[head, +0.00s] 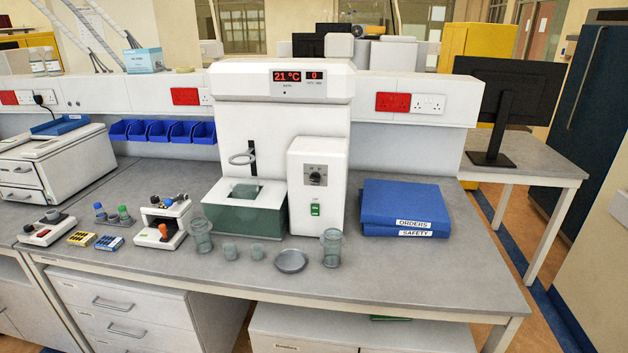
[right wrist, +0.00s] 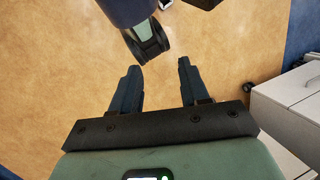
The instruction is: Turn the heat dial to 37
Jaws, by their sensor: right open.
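The heat dial (head: 315,176) is a dark round knob on the white front panel of the tablet lab machine (head: 280,150) in the head view. A green switch (head: 316,209) sits below it. The red display (head: 287,77) at the top reads 21 °C, with a second readout (head: 314,76) showing 0. The dial's markings are too small to read. My right gripper (right wrist: 160,80) shows in the right wrist view, open and empty above the tan floor, away from the machine. Neither gripper shows in the head view.
Blue binders (head: 405,208) lie right of the dial panel. Glass beakers (head: 331,247) and a shallow dish (head: 291,261) stand in front of the machine. Small devices (head: 163,222) stand to the left. The bench's front right (head: 440,285) is clear. White drawers (right wrist: 288,112) are right in the wrist view.

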